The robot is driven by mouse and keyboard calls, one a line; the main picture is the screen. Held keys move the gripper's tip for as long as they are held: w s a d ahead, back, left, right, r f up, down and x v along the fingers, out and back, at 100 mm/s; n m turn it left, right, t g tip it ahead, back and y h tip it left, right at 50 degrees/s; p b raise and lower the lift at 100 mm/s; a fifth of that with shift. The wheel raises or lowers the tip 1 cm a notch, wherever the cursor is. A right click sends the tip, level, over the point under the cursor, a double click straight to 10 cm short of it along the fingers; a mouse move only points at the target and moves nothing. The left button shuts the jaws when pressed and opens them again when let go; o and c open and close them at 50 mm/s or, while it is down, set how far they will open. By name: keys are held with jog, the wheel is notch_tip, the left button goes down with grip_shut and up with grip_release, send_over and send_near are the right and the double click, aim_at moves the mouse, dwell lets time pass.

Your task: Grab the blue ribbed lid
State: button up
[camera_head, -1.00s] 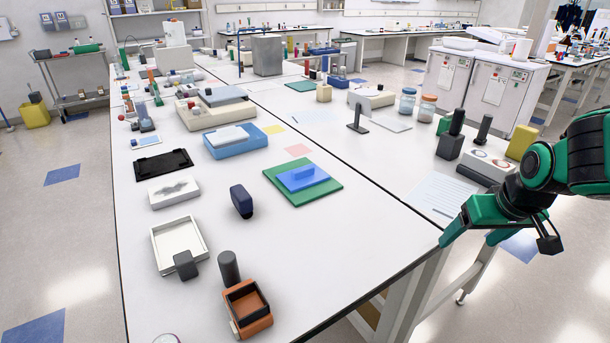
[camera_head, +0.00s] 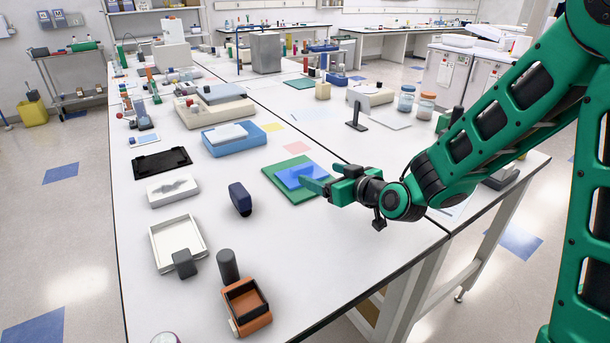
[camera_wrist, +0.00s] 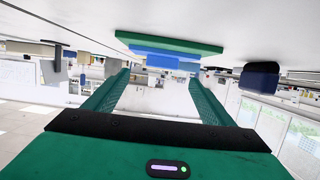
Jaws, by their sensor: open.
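The blue lid (camera_head: 290,178) lies on a green mat (camera_head: 283,189) on the white bench in the head view. My gripper (camera_head: 318,186) is open, with its fingers pointing left and covering the right part of the lid. In the wrist view, which looks upside down, the lid (camera_wrist: 165,60) shows ahead of the spread fingers (camera_wrist: 160,85), below the green slab of the mat (camera_wrist: 165,42). Nothing is between the fingertips there, and the lid appears apart from them. The lid's raised rib is hidden or hard to make out now.
A dark blue block (camera_head: 241,200) stands left of the mat. A white tray (camera_head: 157,250), a grey cylinder (camera_head: 228,265) and an orange box (camera_head: 230,322) are nearer. A blue box (camera_head: 220,147) and a monitor-like stand (camera_head: 356,112) are farther back. The bench front right is clear.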

aim_at(304, 167)
jog(key=x, duration=0.3)
jog(key=shift+w+a+f, duration=0.15)
jog(key=shift+w+a, duration=0.05)
jog(key=shift+w, duration=0.1)
jog(key=shift+x, duration=2.6)
jog(key=shift+a, duration=0.1)
jog(key=shift+c, duration=0.7)
jog(key=c, duration=1)
